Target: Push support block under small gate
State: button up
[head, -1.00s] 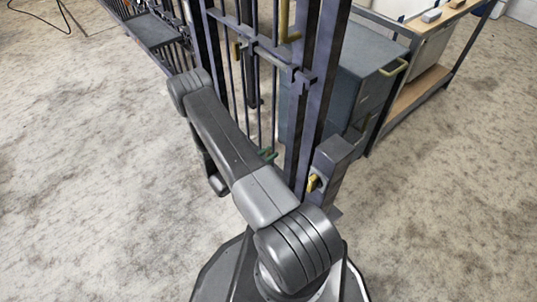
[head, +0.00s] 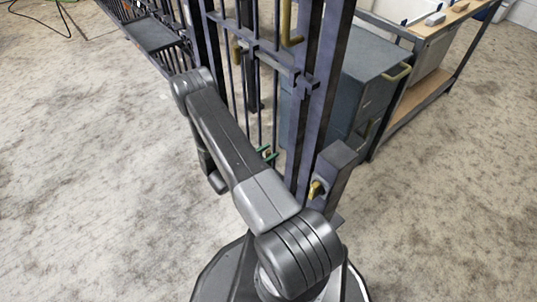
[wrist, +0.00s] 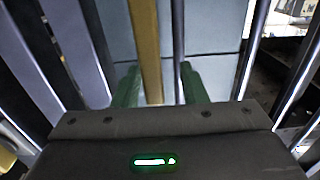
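A small gate of thin dark bars (head: 262,85) stands in front of my arm, beside thick dark posts. A brass handle (head: 287,25) is on it, high up. My gripper (head: 267,152) shows in the head view as small green fingertips low among the bars. In the wrist view my gripper (wrist: 160,85) has its two green fingers apart. A vertical brass bar (wrist: 147,45) and a thin dark bar show between or just beyond them; I cannot tell whether they touch. I cannot make out a support block for certain.
A short dark post (head: 335,170) with a yellow lever (head: 317,189) stands right of my arm. A grey cabinet (head: 365,70) and a wooden-topped bench (head: 450,20) with a small grey block (head: 434,19) are behind the gate.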

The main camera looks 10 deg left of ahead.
jog(key=shift+s, duration=0.1)
jog(key=p+v, duration=0.2)
jog(key=v, duration=1.1)
jog(key=shift+s+a+p, duration=0.2)
jog(key=shift+s+p, duration=0.05)
jog(key=shift+p, duration=0.1)
jog(key=shift+w+d, duration=0.1)
jog(key=b+x, duration=0.2)
jog(key=x, duration=1.1)
jog(key=shift+d+f+b, duration=0.1)
jog(key=shift+b, duration=0.3)
jog(key=shift+d, duration=0.15)
jog(key=shift+s+d+p, duration=0.2)
jog(key=shift+s+p, duration=0.1)
jog(key=shift+s, duration=0.25)
